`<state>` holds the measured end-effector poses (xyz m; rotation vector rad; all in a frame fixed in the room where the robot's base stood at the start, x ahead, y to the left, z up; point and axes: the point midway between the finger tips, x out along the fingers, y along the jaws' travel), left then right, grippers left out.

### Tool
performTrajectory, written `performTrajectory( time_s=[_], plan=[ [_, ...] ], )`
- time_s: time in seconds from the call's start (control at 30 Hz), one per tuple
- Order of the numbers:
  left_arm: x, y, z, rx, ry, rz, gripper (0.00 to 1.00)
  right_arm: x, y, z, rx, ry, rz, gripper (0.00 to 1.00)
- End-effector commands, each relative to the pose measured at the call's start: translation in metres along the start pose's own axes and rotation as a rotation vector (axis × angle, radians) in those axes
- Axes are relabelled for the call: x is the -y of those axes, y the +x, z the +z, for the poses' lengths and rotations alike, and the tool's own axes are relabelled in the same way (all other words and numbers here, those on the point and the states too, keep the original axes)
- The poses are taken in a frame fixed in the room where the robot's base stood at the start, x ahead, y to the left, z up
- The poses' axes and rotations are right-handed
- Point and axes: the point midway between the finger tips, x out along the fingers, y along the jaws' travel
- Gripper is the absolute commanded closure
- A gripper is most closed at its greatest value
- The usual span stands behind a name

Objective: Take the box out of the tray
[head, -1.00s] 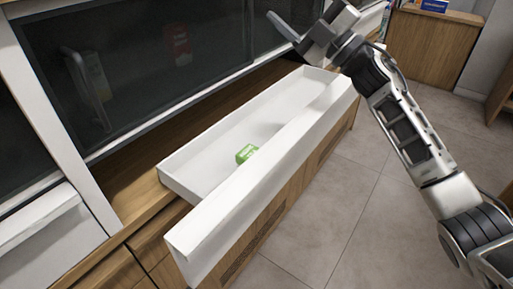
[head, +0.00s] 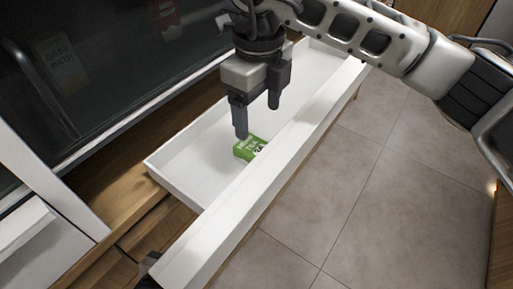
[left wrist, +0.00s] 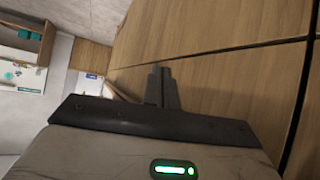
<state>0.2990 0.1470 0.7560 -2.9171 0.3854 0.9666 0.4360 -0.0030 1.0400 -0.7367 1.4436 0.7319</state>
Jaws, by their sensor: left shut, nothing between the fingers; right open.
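A small green box with white lettering (head: 249,148) lies in the white drawer-like tray (head: 192,160), close to its front wall. My right gripper (head: 258,118) comes down from above over the tray with its fingers apart. One finger tip is just above or beside the box's far edge; whether it touches, I cannot tell. Nothing is between the fingers. My left gripper (left wrist: 161,80) shows in the left wrist view, shut and empty, in front of wooden panels. At the bottom left of the head view a dark bit is perhaps part of it.
A dark glass cabinet front (head: 100,85) stands behind the tray. The wooden counter (head: 110,190) runs beneath it. The tray's tall white front panel (head: 270,180) borders the box. Open tiled floor (head: 350,190) lies to the right.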

Motion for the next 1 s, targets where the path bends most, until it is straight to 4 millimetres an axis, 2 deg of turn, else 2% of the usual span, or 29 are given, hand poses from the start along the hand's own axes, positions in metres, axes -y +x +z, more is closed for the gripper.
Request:
performTrajectory(
  time_s=[0.13, 0.43, 0.57, 0.7, 1.0],
  plan=[
    [0.0, -0.002, 0.002, 0.01, 0.001, -0.002, 1.0, 0.0, 0.026, 0.0, -0.001, 0.0, 0.003, 0.27],
    [0.001, -0.005, 0.0, 0.016, 0.002, -0.005, 1.0, 0.001, 0.05, 0.002, -0.001, 0.001, 0.004, 0.27],
    [0.002, -0.009, -0.006, 0.015, 0.001, -0.008, 1.0, 0.002, 0.069, 0.006, -0.003, 0.0, 0.006, 0.27],
    [0.003, -0.009, -0.003, 0.02, -0.003, -0.012, 1.0, 0.003, 0.087, 0.007, 0.0, 0.0, 0.004, 0.27],
    [0.004, -0.006, -0.004, 0.015, -0.002, -0.014, 1.0, 0.003, 0.093, 0.007, 0.002, -0.001, 0.002, 0.27]
  ],
)
